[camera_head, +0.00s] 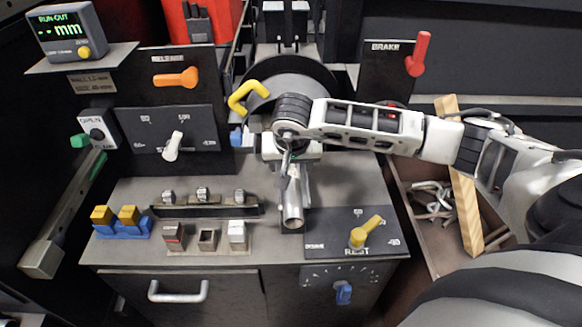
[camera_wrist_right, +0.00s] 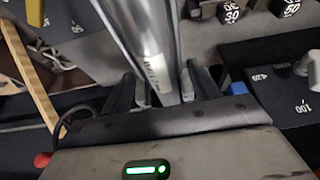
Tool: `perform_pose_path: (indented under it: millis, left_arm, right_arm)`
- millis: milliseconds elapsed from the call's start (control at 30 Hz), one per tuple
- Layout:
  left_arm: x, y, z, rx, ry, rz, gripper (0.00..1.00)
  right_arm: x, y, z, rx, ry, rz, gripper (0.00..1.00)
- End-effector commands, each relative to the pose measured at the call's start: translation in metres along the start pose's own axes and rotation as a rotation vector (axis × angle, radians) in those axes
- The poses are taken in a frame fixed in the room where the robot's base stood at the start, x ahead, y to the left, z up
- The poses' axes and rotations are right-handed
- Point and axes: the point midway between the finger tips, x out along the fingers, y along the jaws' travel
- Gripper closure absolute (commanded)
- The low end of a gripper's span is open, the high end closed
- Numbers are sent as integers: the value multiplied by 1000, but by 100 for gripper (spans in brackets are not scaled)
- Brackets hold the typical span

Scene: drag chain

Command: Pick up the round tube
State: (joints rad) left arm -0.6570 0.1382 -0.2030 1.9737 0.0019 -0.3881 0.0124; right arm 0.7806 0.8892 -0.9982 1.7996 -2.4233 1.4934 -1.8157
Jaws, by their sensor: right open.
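The round tube (camera_head: 293,212) is a shiny metal cylinder at the middle of the machine's top in the head view, its near open end facing me. My right gripper (camera_head: 289,165) is above its far part, and the wrist hides much of it. In the right wrist view the tube (camera_wrist_right: 148,45) runs between the two dark fingers of the right gripper (camera_wrist_right: 160,72), with a small pale label on its side. The fingers are open, one on each side of the tube; I cannot tell whether either touches it. My left gripper is not in view.
Left of the tube stand a row of small blocks (camera_head: 207,238) and a dark rack (camera_head: 205,211). A yellow lever (camera_head: 366,232) stands at its right. A red-knobbed brake lever (camera_head: 418,55) is at the back right. A bin with a wooden bar (camera_head: 463,200) lies right.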

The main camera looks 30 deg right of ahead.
Motion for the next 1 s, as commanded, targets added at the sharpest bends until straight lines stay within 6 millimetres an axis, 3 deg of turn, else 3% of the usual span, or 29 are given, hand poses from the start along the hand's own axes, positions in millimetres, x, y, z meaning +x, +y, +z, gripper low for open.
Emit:
perform_pose_path:
  millis: [333,500,567,1000]
  left_arm:
    - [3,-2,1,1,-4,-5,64]
    - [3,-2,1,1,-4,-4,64]
    - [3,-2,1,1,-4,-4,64]
    - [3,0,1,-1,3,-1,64]
  right_arm:
    - [10,0,0,-1,0,0,39]
    - [10,0,0,-1,0,0,86]
    - [10,0,0,0,0,0,100]
    - [0,0,-6,1,7,-3,100]
